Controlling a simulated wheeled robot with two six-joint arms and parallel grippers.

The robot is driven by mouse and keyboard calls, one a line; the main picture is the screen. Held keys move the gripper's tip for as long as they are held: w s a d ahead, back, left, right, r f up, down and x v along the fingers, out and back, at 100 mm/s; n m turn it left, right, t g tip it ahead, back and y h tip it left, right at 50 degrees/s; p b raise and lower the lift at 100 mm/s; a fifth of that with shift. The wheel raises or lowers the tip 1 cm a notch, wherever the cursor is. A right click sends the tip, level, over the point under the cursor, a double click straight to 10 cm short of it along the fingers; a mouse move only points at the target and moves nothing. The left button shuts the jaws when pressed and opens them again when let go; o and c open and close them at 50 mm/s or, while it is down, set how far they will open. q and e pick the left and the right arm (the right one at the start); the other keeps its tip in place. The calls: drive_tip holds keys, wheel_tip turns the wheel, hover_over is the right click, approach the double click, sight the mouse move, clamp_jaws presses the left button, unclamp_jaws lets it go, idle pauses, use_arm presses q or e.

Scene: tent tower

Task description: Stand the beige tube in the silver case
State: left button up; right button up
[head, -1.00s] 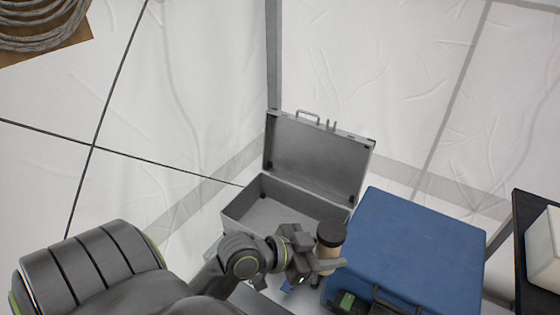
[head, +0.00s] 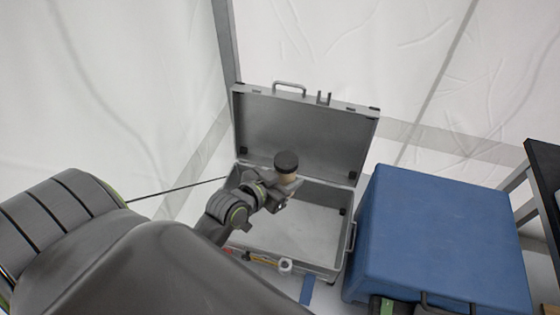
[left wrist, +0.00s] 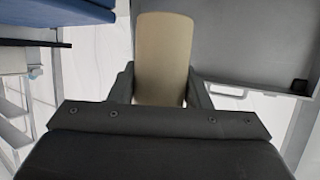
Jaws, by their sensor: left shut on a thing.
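The beige tube (head: 287,178) with a dark cap is in my left gripper (head: 284,188) in the head view. It is roughly upright, above the open silver case (head: 333,213), whose lid stands up at the back. The tube's lower end is hidden by the gripper in the head view, so I cannot tell its height over the case floor. In the left wrist view the tube (left wrist: 163,55) sits between both fingers, which are shut on it. My right gripper is not in view.
A blue box (head: 440,235) stands to the right of the case. A dark-topped table (head: 546,170) is at the far right. Small items, one a white cylinder (head: 286,265), lie in front of the case. The case floor in view looks empty.

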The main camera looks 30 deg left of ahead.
use_arm(q)
drive_tip(key=w+a+f+n+g+y+b, duration=0.1)
drive_tip(key=a+f+n+g+y+b, duration=0.3)
drive_tip(key=f, duration=0.6)
drive_tip(key=w+a+f+n+g+y+b, duration=0.1)
drive_tip(key=a+f+n+g+y+b, duration=0.3)
drive_tip(key=f+n, duration=0.4)
drive_tip(key=w+a+f+n+g+y+b, duration=0.1)
drive_tip(key=a+f+n+g+y+b, duration=0.3)
drive_tip(key=f, duration=0.9)
drive_tip(key=shift+w+a+f+n+y+b, duration=0.2)
drive_tip(key=shift+a+n+y+b, duration=0.35)
drive_tip(key=shift+n+y+b, duration=0.25)
drive_tip(key=shift+w+a+f+n+y+b, duration=0.2)
drive_tip(key=shift+a+n+y+b, duration=0.35)
drive_tip(key=shift+y+b, duration=0.35)
drive_tip(key=shift+f, duration=0.3)
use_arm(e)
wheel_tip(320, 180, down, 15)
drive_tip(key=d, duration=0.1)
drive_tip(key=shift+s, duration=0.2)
use_arm(q)
drive_tip(key=shift+s, duration=0.1)
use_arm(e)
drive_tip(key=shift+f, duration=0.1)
